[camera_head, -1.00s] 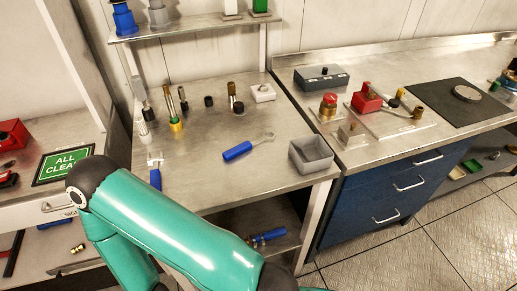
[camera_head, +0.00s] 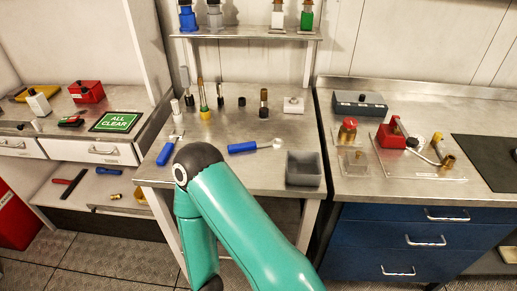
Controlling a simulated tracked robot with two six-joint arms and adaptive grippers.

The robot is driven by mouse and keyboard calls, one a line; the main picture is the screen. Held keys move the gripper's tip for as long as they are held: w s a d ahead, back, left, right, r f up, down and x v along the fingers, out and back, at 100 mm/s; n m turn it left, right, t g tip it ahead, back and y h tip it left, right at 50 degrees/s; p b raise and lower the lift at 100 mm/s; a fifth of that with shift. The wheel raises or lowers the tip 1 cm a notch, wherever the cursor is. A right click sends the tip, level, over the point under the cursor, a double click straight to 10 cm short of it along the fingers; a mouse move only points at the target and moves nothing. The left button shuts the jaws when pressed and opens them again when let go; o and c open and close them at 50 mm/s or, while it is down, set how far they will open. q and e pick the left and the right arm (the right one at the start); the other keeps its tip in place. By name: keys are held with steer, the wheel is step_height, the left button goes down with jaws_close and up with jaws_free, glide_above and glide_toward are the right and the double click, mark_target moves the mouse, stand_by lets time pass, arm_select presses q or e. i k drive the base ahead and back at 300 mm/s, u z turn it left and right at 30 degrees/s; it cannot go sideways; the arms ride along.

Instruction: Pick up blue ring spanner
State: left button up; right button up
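A blue-handled spanner with a round silver ring-like end (camera_head: 245,148) lies flat on the middle metal bench (camera_head: 225,175), its head pointing right. A second blue-handled tool (camera_head: 167,151) lies to its left on the same bench, its metal head pointing away from me. Part of my own teal arm crosses the bench's front edge, its dark joint just below and left of the ring-ended spanner. Neither of my grippers is in view, and nothing shows them touching either tool.
A grey open bin (camera_head: 304,169) stands right of the spanner. Several upright fittings and a white block (camera_head: 293,105) stand behind it. A raised shelf (camera_head: 250,34) spans the back. A green sign (camera_head: 116,122) lies on the left bench; blue drawers (camera_head: 420,240) are at right.

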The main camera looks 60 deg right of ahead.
mark_target(240, 147)
steer(key=z, duration=1.2)
steer(key=k, duration=0.4)
steer(key=z, duration=0.05)
steer(key=i, duration=0.45)
steer(key=u, duration=0.1)
